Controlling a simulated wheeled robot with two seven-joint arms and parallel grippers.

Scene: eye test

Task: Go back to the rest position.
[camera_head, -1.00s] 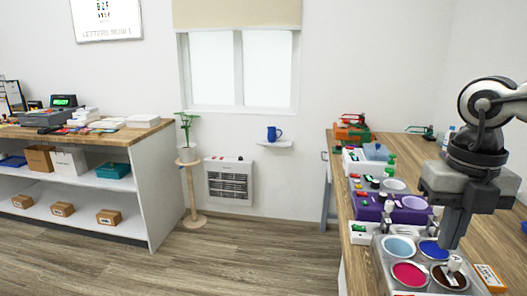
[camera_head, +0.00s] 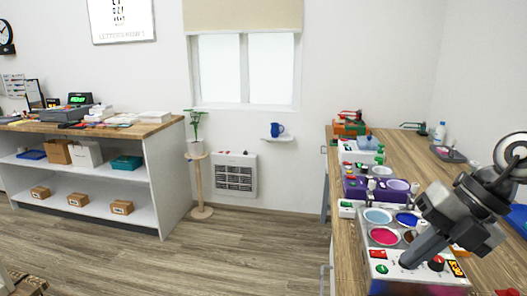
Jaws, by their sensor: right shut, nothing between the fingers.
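My right gripper (camera_head: 408,260) hangs at the lower right, tilted down to the left. Its fingers are shut and empty, over the front of a grey device with round wells. The fingertips show close to the device's front panel; I cannot tell whether they touch it. The device has a light blue well (camera_head: 378,216), a blue well (camera_head: 406,219) and a magenta well (camera_head: 384,236); a darker well is partly hidden by the gripper. My left gripper is not in view.
The wooden floor (camera_head: 250,250) between is clear.

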